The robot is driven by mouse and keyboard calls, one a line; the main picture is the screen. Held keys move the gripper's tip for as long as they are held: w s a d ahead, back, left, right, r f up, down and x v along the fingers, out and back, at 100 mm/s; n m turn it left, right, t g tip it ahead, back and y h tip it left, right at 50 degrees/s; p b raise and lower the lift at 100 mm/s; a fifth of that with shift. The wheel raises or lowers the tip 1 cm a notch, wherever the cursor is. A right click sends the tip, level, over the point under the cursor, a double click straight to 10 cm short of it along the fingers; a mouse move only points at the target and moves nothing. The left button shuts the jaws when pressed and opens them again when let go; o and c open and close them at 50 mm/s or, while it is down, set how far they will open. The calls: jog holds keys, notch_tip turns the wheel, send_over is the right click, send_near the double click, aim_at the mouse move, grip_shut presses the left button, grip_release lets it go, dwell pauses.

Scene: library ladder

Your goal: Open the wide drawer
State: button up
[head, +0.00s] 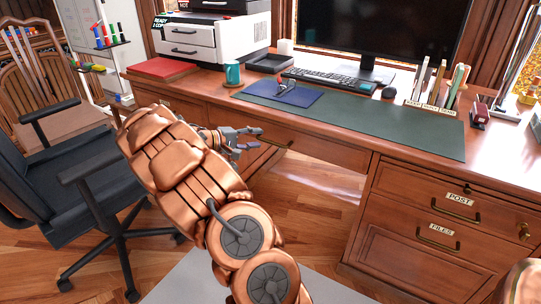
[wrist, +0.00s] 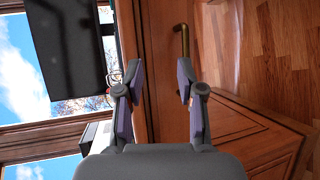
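The wide drawer (head: 325,151) is in the middle of the wooden desk, under the desktop, and looks shut. Its brass bar handle (head: 278,143) shows just right of my gripper (head: 254,139) in the head view. In the wrist view the picture is turned sideways; the drawer front (wrist: 160,40) runs up the middle and the handle (wrist: 182,42) is beyond the right fingertip. My gripper (wrist: 158,72) is open, with nothing between its fingers. The fingers appear close to the drawer front; I cannot tell whether they touch it.
Right-hand drawers labelled POST (head: 458,201) and FILES (head: 440,231) look shut; a key sits by the upper one. A black office chair (head: 60,185) stands left. The desktop holds a monitor (head: 375,30), keyboard (head: 318,82), teal mug (head: 232,72) and printer (head: 215,40). Floor under the wide drawer is clear.

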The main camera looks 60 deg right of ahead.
jog(key=h+b, duration=0.1)
jog(key=b, duration=0.1)
send_near(269, 142)
jog(key=x, duration=0.3)
jog(key=shift+n+t, duration=0.3)
jog(key=shift+t, duration=0.1)
jog(key=shift+b+x, duration=0.8)
jog(key=shift+x, duration=3.05)
jog(key=shift+s, duration=0.2)
grip_shut()
